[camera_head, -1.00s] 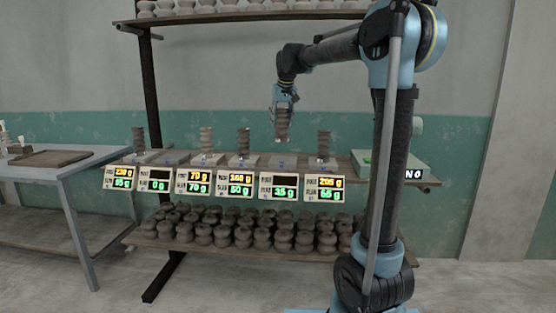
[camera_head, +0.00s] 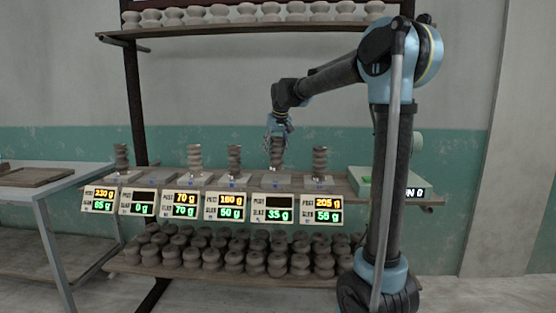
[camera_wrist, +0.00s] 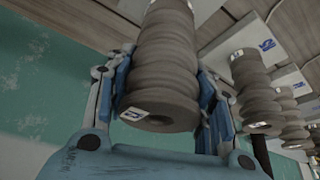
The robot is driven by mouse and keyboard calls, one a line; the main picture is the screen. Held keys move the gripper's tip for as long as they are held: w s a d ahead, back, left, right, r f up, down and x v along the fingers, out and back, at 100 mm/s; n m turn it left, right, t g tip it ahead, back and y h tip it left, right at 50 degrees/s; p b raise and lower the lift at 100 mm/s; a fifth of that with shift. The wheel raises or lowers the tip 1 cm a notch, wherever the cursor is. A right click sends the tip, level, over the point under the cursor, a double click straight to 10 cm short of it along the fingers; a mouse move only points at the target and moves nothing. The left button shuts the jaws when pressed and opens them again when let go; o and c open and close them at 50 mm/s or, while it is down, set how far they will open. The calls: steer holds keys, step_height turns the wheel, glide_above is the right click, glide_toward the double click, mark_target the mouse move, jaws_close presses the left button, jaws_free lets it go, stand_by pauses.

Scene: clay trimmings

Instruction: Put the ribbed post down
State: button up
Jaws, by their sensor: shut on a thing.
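The ribbed post (camera_head: 277,153) is a grey-brown stacked-ring column, held upright in my gripper (camera_head: 278,133). In the wrist view the post (camera_wrist: 165,60) stands between the two blue fingers of my gripper (camera_wrist: 165,95), which are closed around it. A small white label shows on its near end. In the head view its lower end is just above or on the pale plate (camera_head: 276,181) of the fifth scale from the left. I cannot tell whether it touches. The display (camera_head: 279,209) below that plate has a dark upper line and a green 35 g.
Similar ribbed posts stand close on both sides, one to the left (camera_head: 234,158) and one to the right (camera_head: 320,160). A green-topped box (camera_head: 366,180) is at the bench's right end. Many clay pieces (camera_head: 233,258) fill the lower shelf.

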mark_target(278, 138)
steer(key=shift+f, duration=1.95)
steer(key=o, duration=1.5)
steer(key=v, duration=1.2)
steer(key=shift+s, duration=0.1)
steer(key=s+d+f+m+g+h, duration=0.1)
steer(key=s+d+f, duration=0.9)
steer(key=s, duration=0.3)
steer(key=s+d+f+m, duration=0.2)
steer(key=s+d+f, duration=0.7)
steer(key=s, duration=0.3)
steer(key=shift+m+g+h, duration=0.4)
steer(key=shift+m+g, duration=0.1)
steer(key=shift+g, duration=0.1)
steer(key=s+d+f, duration=0.1)
steer(key=s+f, duration=0.3)
steer(key=s+d+f, duration=0.2)
steer(key=s+f, duration=0.2)
steer(key=f, duration=0.1)
steer(key=s+d+f, duration=0.2)
steer(key=s+f, duration=0.2)
steer(key=f, duration=0.1)
steer(key=shift+s, duration=0.4)
